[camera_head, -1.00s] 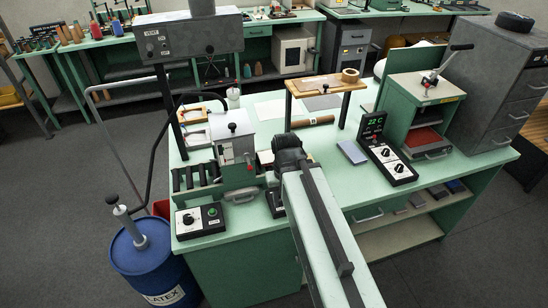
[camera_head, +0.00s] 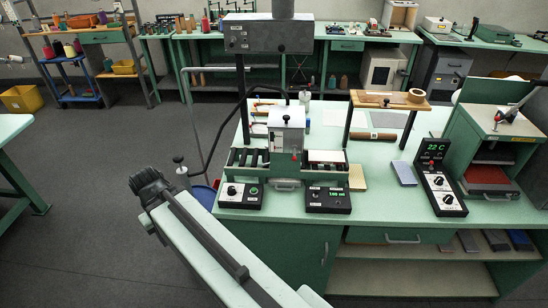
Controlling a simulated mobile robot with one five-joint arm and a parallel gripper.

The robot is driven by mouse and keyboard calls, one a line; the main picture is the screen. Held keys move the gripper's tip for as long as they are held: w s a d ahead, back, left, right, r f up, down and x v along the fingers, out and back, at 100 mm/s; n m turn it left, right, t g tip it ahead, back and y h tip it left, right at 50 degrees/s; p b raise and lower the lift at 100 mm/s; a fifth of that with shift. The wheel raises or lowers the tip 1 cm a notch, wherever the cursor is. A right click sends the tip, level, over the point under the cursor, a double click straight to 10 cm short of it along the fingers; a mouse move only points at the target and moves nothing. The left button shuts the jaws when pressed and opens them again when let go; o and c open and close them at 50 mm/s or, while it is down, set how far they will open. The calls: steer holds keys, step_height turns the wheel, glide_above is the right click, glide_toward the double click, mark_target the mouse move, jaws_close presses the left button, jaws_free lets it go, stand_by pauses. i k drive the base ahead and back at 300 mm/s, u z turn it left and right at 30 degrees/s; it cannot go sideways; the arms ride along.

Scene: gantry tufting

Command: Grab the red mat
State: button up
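A flat red piece, seemingly the red mat (camera_head: 487,175), lies inside the open front of the green press box (camera_head: 507,127) at the right of the bench. The box's top and sides partly hide it. My gripper (camera_head: 148,186) is the dark end of my pale green arm, at the left of the picture. It appears over the floor left of the bench, far from the red piece. I see it from behind, so its fingers are hidden and I cannot tell whether it is open. Nothing shows in it.
The green bench (camera_head: 390,170) carries a roller machine (camera_head: 287,135), control boxes, a temperature display (camera_head: 435,165), a grey-blue block (camera_head: 404,173) and a raised wooden shelf (camera_head: 390,100). A blue drum stands partly hidden at the bench's left. Open floor (camera_head: 80,235) lies at left.

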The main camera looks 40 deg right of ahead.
mark_target(314, 156)
steer(key=u, duration=1.2)
steer(key=k, duration=2.25)
steer(key=z, duration=1)
steer(key=i, duration=1)
steer(key=u, duration=0.05)
